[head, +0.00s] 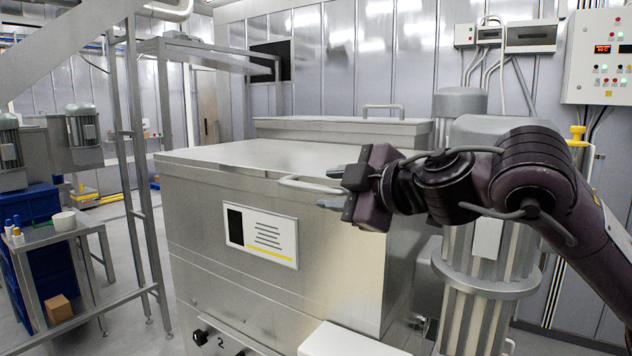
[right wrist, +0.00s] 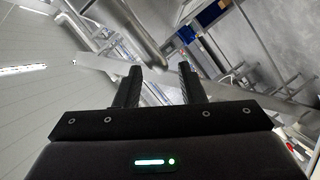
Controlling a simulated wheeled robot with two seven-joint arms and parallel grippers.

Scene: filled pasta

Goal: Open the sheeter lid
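The sheeter (head: 200,225) is a large steel box in the middle of the head view, with a label plate on its front. Its flat steel lid (head: 235,154) lies level on top, closed. A bar handle (head: 300,184) sticks out at the lid's front right edge. My right gripper (head: 326,188) is at the right end of this handle, its fingers apart, one above and one below the bar in the picture. The right wrist view shows the open fingers (right wrist: 160,86) too; whether they touch the bar, I cannot tell. My left gripper is out of view.
A second steel cover with a handle (head: 383,108) stands behind. A ribbed steel cylinder (head: 480,310) is close on the right, below my arm. A steel frame post (head: 145,190) rises at the left. A small table (head: 50,235) with bottles stands further left.

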